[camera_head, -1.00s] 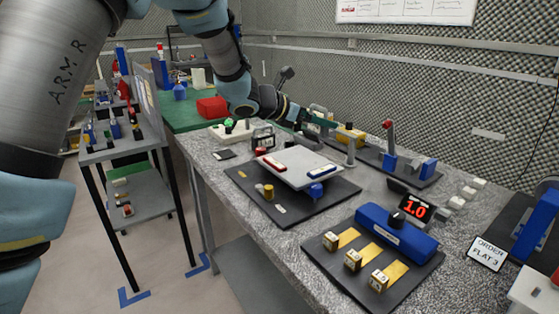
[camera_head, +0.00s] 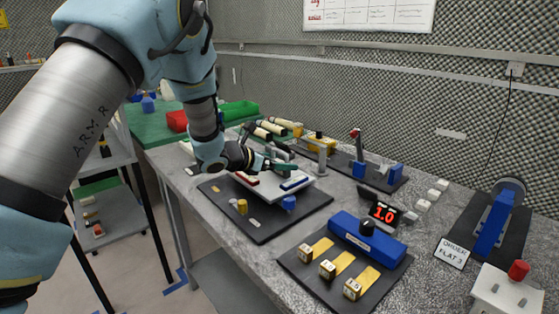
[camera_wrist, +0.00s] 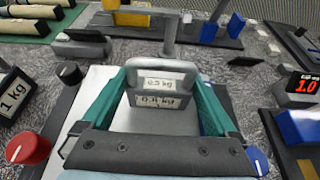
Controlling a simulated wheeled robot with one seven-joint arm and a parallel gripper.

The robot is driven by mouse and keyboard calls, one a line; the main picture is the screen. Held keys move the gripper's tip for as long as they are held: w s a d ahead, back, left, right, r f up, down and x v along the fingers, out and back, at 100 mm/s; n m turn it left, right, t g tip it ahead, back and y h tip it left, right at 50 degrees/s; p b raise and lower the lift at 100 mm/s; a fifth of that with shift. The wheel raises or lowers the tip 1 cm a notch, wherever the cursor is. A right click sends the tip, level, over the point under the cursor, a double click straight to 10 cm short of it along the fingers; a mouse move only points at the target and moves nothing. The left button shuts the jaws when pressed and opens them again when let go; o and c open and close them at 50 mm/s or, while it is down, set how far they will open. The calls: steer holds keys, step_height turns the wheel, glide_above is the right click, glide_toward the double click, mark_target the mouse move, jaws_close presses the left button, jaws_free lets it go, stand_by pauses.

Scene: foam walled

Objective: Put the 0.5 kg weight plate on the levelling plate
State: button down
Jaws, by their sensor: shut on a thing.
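My gripper (camera_wrist: 163,82) has green fingers and is shut on a grey weight plate (camera_wrist: 158,115) labelled 0.5 kg, with a raised handle-like top. In the head view my gripper (camera_head: 280,166) is over the back part of the levelling plate (camera_head: 315,190), a pale square plate with a red and a blue strip on it. The levelling plate's pale surface (camera_wrist: 92,92) also shows beside the left finger in the wrist view. I cannot tell whether the weight touches it. My arm hides part of the plate in the head view.
A black 1 kg weight (camera_wrist: 14,98) stands at the left in the wrist view. A red knob (camera_wrist: 28,148) and a blue knob (camera_wrist: 258,162) flank the plate. A post (camera_head: 322,158) stands behind it. A blue device (camera_head: 366,238) with brass strips is in front.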

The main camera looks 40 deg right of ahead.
steer(key=shift+f+b, duration=0.1)
steer(key=shift+b, duration=0.2)
jaws_free()
steer(key=shift+p, duration=0.3)
steer(key=shift+w+a+r, duration=0.1)
steer(key=shift+a+r, duration=0.1)
steer(key=shift+a, duration=0.05)
steer(key=s+b+v, duration=0.1)
steer(key=b+v, duration=0.2)
steer(key=v, duration=0.8)
steer(key=a+f+m+y, duration=0.2)
steer(key=a+m+y, duration=0.2)
steer(key=a, duration=1.2)
steer(key=a+f+m+t+y, duration=0.1)
steer(key=a+m+y, duration=0.4)
steer(key=a, duration=1.1)
steer(key=a+f+m+t+y, duration=0.1)
steer(key=a+m+y, duration=0.3)
steer(key=a+m, duration=0.5)
steer(key=a+f, duration=0.1)
steer(key=a, duration=0.6)
steer(key=shift+w+a+f+m, duration=0.25)
steer(key=shift+a+f+m, duration=0.05)
steer(key=shift+a+f, duration=0.1)
